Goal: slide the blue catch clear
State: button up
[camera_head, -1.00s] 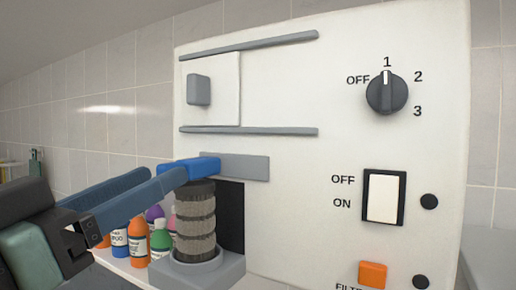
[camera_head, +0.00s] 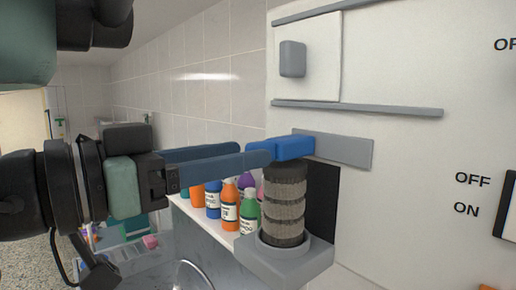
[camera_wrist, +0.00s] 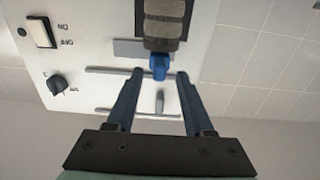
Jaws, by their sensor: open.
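The blue catch (camera_head: 290,147) sits on a grey plate (camera_head: 345,150) on the white panel, just above a dark ribbed cylinder (camera_head: 284,205). In the wrist view the catch (camera_wrist: 160,66) lies between the fingertips, with a visible gap on each side. My gripper (camera_head: 257,157) is open, its blue fingers reaching in from the left at the catch's height. In the wrist view my gripper (camera_wrist: 160,76) shows no grip on anything. The near finger partly hides the catch's left end in the head view, so contact there cannot be told.
The cylinder stands in a grey holder (camera_head: 260,264). Several bottles, including an orange one (camera_head: 230,208), stand left of it below my fingers. A sliding door with a grey handle (camera_head: 292,59) sits above, between two rails. In the wrist view a knob (camera_wrist: 57,85) and rocker switch (camera_wrist: 40,32) lie left.

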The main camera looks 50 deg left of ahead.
aim_at(280, 149)
jog(key=shift+w+d, duration=0.15)
jog(key=shift+w, duration=1.75)
grip_shut()
